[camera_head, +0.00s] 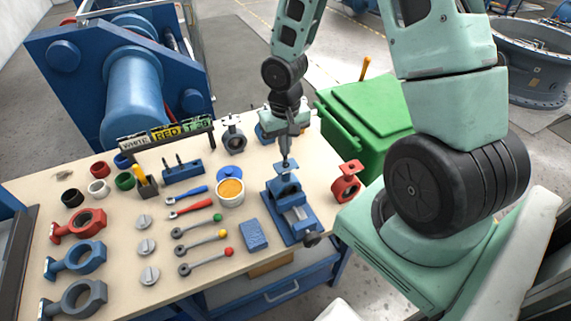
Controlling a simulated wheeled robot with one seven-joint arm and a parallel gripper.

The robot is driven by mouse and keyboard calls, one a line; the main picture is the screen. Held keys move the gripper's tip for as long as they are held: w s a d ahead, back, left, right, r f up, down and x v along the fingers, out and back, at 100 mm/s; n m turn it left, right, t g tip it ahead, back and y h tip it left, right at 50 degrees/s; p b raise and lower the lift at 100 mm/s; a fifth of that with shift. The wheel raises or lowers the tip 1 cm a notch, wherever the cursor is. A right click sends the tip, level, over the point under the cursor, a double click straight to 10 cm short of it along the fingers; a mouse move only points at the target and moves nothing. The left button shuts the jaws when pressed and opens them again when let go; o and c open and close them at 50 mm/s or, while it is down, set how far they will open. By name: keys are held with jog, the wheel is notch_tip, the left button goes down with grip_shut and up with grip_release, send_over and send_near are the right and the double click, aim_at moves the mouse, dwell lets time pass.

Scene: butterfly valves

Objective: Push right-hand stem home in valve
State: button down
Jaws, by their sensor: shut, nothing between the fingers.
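My gripper (287,155) is shut and points down over the blue vise (299,222) at the right of the table. Just below the fingertips is a blue valve body (284,188) held in the vise. A thin dark upright piece, perhaps the stem, shows between the fingertips and the valve top. It is too small to tell how deep it sits or whether the fingers touch it. A blue rack (183,172) with upright dark pegs stands left of the vise.
A red valve (347,182) stands right of the vise, and a grey one (234,139) at the back. A tub with orange contents (230,188), levers with coloured balls (205,238) and a blue box (254,235) lie left. A green bin (370,118) stands behind the table.

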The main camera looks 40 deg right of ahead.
jog(key=shift+f+b, duration=0.55)
jog(key=shift+f, duration=0.2)
jog(key=shift+r, duration=0.1)
dwell(0.7)
notch_tip(320, 180, up, 8)
jog(key=p, duration=0.7)
dwell(0.6)
jog(key=s+a+r+n+b, duration=0.1)
jog(key=s+a+n+b, duration=0.25)
jog(key=a, duration=0.45)
jog(key=s+a+r+n+b, duration=0.1)
jog(key=s+a+n+b, duration=0.2)
jog(key=a, duration=0.4)
jog(key=s+a+r+n+b, duration=0.2)
jog(key=s+a+n+b, duration=0.2)
jog(key=s+a, duration=0.3)
jog(key=s+b, duration=0.1)
jog(key=s, duration=0.3)
jog(key=shift+s+a+y, duration=0.15)
jog(key=shift+a+y, duration=0.15)
